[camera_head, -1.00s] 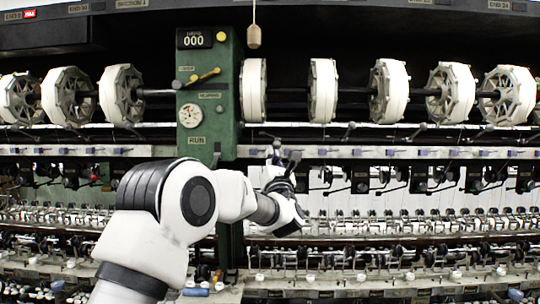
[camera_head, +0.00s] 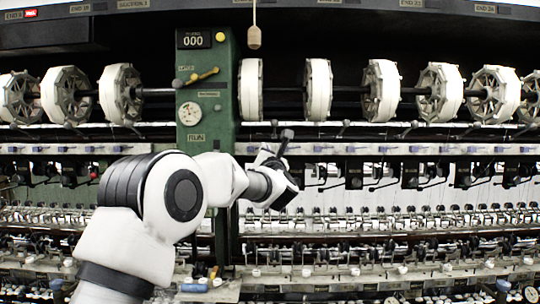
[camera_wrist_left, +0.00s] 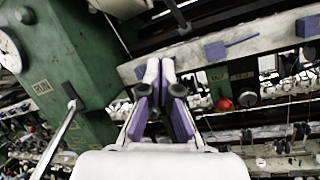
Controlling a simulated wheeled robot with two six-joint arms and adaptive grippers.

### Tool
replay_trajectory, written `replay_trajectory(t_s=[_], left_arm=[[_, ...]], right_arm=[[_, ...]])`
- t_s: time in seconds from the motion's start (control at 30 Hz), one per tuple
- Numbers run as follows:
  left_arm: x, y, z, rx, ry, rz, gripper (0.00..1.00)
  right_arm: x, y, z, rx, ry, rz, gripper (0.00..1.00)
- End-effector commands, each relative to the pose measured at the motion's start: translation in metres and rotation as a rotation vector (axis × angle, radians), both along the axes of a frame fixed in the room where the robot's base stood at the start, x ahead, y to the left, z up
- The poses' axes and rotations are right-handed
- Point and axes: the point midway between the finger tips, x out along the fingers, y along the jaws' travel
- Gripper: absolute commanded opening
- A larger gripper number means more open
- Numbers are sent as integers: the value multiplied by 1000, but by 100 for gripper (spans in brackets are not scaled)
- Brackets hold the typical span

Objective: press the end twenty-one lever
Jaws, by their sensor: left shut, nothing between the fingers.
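My left gripper (camera_head: 284,163) reaches up to the rail below the white reels, just right of the green column. In the left wrist view its purple-padded fingers (camera_wrist_left: 162,72) are shut and empty, pointing at the pale rail. A dark-knobbed lever (camera_head: 286,134) shows directly above the gripper in the head view. In the wrist view one black-tipped lever (camera_wrist_left: 179,15) lies beyond the fingertips and another long lever (camera_wrist_left: 72,104) stands to the left. I cannot read which lever belongs to end twenty-one. My right gripper is out of view.
The green column (camera_head: 208,100) carries a counter, a yellow handle and a dial. A wooden weight (camera_head: 254,37) hangs near it. White reels (camera_head: 318,90) line the shaft above. Purple blocks (camera_wrist_left: 216,51) sit along the pale rail. Rows of small fittings fill the lower area.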

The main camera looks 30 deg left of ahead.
Motion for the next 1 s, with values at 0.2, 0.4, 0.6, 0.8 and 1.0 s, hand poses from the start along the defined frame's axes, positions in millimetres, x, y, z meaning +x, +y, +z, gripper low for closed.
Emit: replay_trajectory(t_s=[0.2, 0.4, 0.6, 0.8, 1.0], left_arm=[[-38, -30, -15, 1, -2, -1, 0], [-67, -55, -14, 1, -2, 0, 0], [-76, -62, -12, 0, 0, 1, 0], [-76, -62, -11, -1, 0, 1, 0], [-76, -62, -11, -1, 0, 1, 0]], right_arm=[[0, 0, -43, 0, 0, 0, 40], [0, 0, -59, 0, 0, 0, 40], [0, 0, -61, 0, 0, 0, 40], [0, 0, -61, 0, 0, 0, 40], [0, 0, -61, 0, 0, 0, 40]])
